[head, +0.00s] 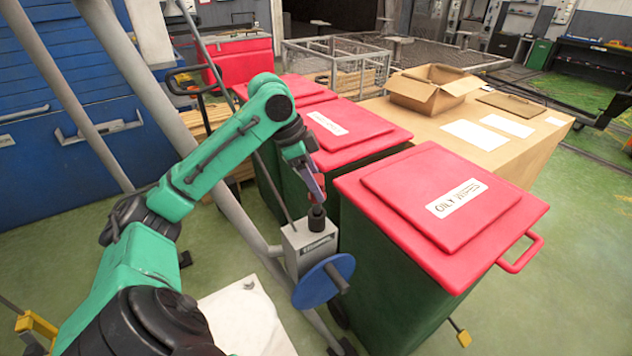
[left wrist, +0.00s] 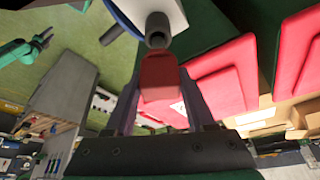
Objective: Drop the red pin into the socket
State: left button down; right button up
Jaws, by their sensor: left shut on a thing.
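My left gripper (head: 317,195) is shut on the red pin (left wrist: 159,78), above the grey box of the stand. The left wrist view shows the pin between the two fingers, with its free end at the dark round socket (left wrist: 157,38). In the head view the socket (head: 317,218) stands on top of the grey box (head: 309,247), just below the fingertips. I cannot tell whether the pin touches the socket or has entered it. The fingers mostly hide the pin in the head view. A green arm, seemingly my right, shows with its small gripper (left wrist: 43,38).
A blue disc (head: 322,282) with a handle is on the front of the grey box. Red-lidded bins, one marked "OILY WIPES" (head: 400,190), stand close on the right. A wooden table (head: 520,155) with an open cardboard box (head: 433,88) is behind.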

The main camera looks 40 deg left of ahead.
pick_arm(q)
jog(key=shift+f+b, duration=1.6)
jog(key=shift+f, duration=0.65)
jog(key=shift+c, duration=0.8)
grip_release()
jog(key=shift+r, duration=0.1)
jog(key=shift+s+a+r, duration=0.1)
jog(key=shift+a+r, duration=0.05)
jog(key=shift+r, duration=0.2)
jog(key=p+v, duration=0.2)
jog(key=v, duration=1.1)
jog(key=shift+r, duration=0.35)
